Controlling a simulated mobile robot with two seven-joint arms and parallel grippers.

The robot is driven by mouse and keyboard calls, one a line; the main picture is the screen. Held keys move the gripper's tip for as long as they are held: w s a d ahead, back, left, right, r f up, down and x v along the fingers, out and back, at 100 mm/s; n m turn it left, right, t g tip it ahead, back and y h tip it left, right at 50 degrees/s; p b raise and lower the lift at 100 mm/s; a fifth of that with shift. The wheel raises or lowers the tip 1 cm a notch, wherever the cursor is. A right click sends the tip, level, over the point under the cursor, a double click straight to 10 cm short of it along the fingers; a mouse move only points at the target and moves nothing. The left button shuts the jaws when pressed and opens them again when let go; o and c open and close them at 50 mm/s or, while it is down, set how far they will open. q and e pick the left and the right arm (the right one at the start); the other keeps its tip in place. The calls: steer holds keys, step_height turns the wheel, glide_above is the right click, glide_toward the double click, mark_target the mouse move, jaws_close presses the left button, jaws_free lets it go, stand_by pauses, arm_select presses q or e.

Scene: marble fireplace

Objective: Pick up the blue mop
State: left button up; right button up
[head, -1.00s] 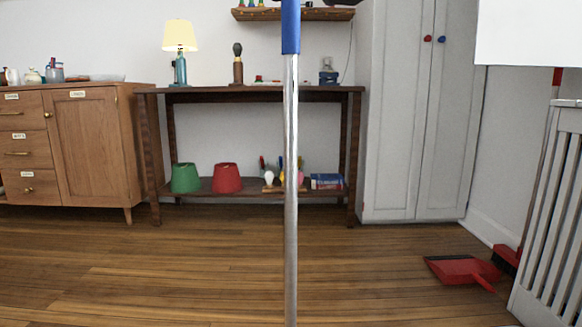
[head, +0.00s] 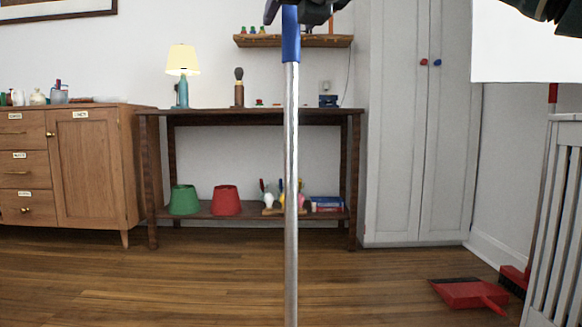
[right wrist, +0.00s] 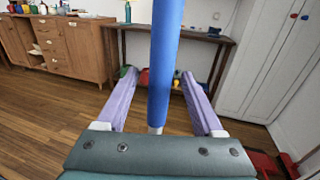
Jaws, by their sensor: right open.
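The blue mop shows as an upright pole with a blue grip and metal shaft (head: 291,150) in the middle of the head view. Its lower end runs out of the picture, so the mop head is hidden. My right gripper (head: 303,14) is at the top of the head view, by the blue grip. In the right wrist view, the blue grip (right wrist: 164,60) passes between the two purple fingers of my open right gripper (right wrist: 158,75), with a visible gap on each side. My left gripper is not in view.
A dark console table (head: 255,115) stands behind the mop, with a wooden cabinet (head: 90,165) left and a tall grey cupboard (head: 400,150) right. A red dustpan (head: 465,293) lies by a white slatted panel (head: 560,220). The floor between is clear.

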steer(key=shift+w+a, duration=0.1)
steer(key=shift+w, duration=0.25)
jaws_close()
stand_by(0.4)
stand_by(0.9)
